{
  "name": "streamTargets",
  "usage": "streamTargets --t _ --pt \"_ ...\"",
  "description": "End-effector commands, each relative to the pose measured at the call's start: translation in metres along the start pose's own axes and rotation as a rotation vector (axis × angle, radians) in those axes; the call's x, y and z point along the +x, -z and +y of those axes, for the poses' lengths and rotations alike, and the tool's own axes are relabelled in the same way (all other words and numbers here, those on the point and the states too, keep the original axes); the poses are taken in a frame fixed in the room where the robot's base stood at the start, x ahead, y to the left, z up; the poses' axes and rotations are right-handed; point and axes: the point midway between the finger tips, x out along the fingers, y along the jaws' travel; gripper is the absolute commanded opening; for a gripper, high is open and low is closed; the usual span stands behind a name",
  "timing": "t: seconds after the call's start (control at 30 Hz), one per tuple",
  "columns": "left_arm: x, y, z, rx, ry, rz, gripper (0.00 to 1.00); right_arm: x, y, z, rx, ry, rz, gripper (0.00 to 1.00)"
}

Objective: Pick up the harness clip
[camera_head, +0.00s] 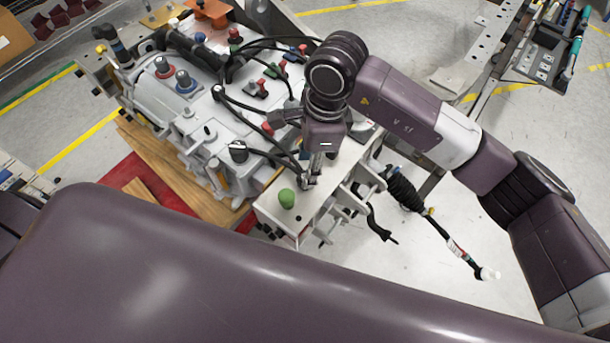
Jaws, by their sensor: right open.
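My right arm comes in from the right and bends down over the edge of the chassis fixture (262,213). My right gripper (311,181) points down at the white shelf, close to the black harness cables (270,157); it is open, and its fingers are small in this view. A small dark piece lies by the fingertips; I cannot tell whether it is the harness clip or whether the fingers touch it. A green knob (287,198) sits on the shelf just left of the gripper. My left gripper is not in view.
A grey chassis block (190,125) with red and blue caps stands left of the gripper. A black sleeved cable (404,190) hangs off the right side. A tool rack (547,45) stands at the upper right.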

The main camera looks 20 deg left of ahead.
Motion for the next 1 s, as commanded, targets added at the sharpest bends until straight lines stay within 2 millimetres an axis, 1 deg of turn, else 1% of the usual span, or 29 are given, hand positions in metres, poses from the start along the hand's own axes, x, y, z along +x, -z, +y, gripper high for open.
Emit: streamTargets --t 0.03,0.2,0.33,0.43,0.63,0.9,0.93,1.0 --pt "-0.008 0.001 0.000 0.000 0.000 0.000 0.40 0.003 0.000 0.001 0.002 -0.004 -0.001 0.41" --pt "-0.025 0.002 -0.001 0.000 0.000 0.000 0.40 0.026 0.001 0.003 0.001 -0.006 -0.003 0.41" --pt "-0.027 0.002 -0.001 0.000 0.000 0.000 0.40 0.042 0.001 0.001 0.001 -0.002 -0.003 0.41" --pt "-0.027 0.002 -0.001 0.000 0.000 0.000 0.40 0.048 0.001 0.001 0.000 -0.001 -0.003 0.41" --pt "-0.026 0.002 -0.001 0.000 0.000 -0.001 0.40 0.048 0.001 0.001 0.000 0.000 -0.003 0.40" --pt "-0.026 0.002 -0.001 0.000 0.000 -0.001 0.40 0.048 0.001 0.001 0.000 0.000 -0.003 0.10" --pt "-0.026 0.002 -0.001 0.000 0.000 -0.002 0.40 0.048 0.001 0.001 0.000 0.000 -0.003 0.08" --pt "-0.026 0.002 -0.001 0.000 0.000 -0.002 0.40 0.048 0.001 0.001 0.000 0.000 -0.003 0.08"
